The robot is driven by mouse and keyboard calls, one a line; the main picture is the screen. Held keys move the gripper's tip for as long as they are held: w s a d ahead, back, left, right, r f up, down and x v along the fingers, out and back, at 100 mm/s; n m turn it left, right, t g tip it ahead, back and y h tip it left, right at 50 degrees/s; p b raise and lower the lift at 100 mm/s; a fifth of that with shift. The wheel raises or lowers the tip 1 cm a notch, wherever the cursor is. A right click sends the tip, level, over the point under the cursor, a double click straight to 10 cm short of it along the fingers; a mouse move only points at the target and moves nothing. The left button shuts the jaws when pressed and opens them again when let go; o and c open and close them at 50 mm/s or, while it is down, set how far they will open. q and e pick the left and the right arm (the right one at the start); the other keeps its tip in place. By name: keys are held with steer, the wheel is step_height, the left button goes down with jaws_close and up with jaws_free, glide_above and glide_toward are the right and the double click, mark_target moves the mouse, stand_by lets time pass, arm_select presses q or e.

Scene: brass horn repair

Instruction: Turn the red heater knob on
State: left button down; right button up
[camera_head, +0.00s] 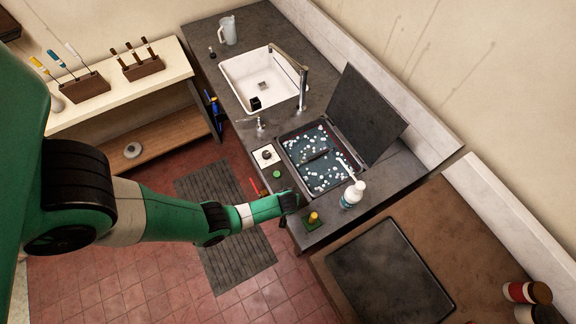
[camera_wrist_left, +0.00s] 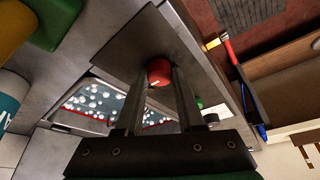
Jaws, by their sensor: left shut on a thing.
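The red heater knob (camera_wrist_left: 159,72) sits on a dark grey square plate (camera_wrist_left: 138,45) in the left wrist view. A small light mark shows on the knob's face. My left gripper (camera_wrist_left: 162,84) has its two fingers on either side of the knob and is shut on it. In the head view my left gripper (camera_head: 291,203) is at the front edge of the counter, between a green button and a yellow knob. The gripper hides the red knob there. My right gripper is not in view.
A green button (camera_head: 277,174) and a black knob on a white plate (camera_head: 264,156) lie on one side. A yellow knob (camera_head: 314,217) on a green base and a white bottle (camera_head: 352,195) stand on the other. The open tank (camera_head: 287,143) holds whitish balls.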

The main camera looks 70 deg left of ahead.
arm_select(q)
steer(key=shift+m, duration=0.3)
steer(key=m+t+p, duration=0.1)
steer(key=m, duration=0.2)
steer(key=shift+s+a+h, duration=0.1)
steer(key=shift+s+h, duration=0.05)
steer(key=shift+h, duration=0.25)
steer(key=m+t+h, duration=0.1)
steer(key=m, duration=0.3)
steer(key=shift+a, duration=0.1)
steer(key=m+h, duration=0.1)
steer(key=m, duration=0.1)
steer(key=shift+a+m+t, duration=0.1)
steer(key=shift+m+t, duration=0.3)
steer(key=m+h+b, duration=0.1)
steer(key=m, duration=0.3)
steer(key=shift+a+h, duration=0.1)
steer(key=shift+h, duration=0.3)
steer(key=shift+m+h, duration=0.6)
steer(key=shift+m, duration=1.2)
steer(key=c, duration=0.5)
jaws_free()
